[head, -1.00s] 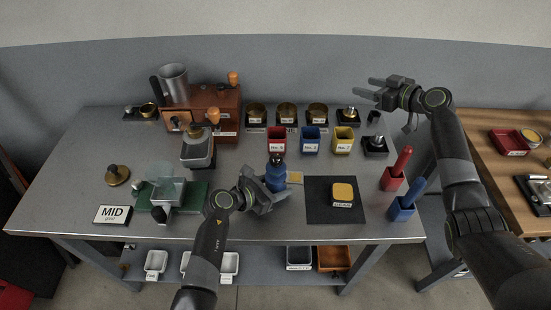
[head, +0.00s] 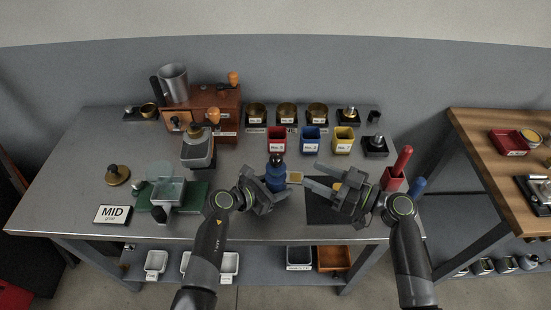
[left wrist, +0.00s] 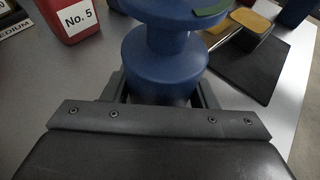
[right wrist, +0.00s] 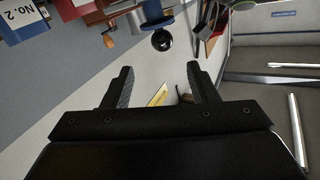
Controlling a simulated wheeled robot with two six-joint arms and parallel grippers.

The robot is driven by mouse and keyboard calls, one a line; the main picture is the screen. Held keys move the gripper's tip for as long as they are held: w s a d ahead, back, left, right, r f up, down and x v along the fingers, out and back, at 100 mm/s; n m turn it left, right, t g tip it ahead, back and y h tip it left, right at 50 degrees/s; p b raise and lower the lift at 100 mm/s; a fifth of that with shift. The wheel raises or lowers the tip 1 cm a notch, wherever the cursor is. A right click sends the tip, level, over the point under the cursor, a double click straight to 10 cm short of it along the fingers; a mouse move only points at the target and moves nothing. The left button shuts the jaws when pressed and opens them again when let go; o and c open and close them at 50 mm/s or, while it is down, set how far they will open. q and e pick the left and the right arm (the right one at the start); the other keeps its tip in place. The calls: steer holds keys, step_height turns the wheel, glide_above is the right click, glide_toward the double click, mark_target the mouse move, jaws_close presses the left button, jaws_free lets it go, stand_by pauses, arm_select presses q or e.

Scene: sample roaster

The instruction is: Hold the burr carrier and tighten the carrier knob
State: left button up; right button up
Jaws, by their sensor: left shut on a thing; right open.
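The blue burr carrier (head: 275,180) stands upright near the middle of the metal table, with the dark carrier knob (head: 277,159) on top. My left gripper (head: 272,192) is shut around its lower body; in the left wrist view the blue cylinder (left wrist: 165,62) sits between the fingers. My right gripper (head: 309,177) is open and empty, to the right of the carrier, its fingers pointing left toward it and apart from it. In the right wrist view the round black knob (right wrist: 162,41) and blue flange (right wrist: 148,22) lie beyond the open fingertips.
A dark mat (head: 325,213) lies under my right gripper, which partly hides a yellow block. Red (head: 277,139), blue (head: 310,140) and yellow (head: 343,141) bins stand behind. A red-handled tool in a holder (head: 394,178) is close to my right wrist.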

mark_target(276, 160)
steer(key=x, duration=1.2)
steer(key=shift+s+f, duration=0.1)
steer(key=shift+f, duration=0.15)
steer(key=c, duration=0.9)
steer(key=shift+m+t+h, duration=0.3)
steer(key=shift+t, duration=0.1)
steer(key=shift+c, duration=0.3)
steer(key=shift+m+t+h, duration=0.5)
steer(key=shift+m+t, duration=0.1)
steer(key=shift+t, duration=0.1)
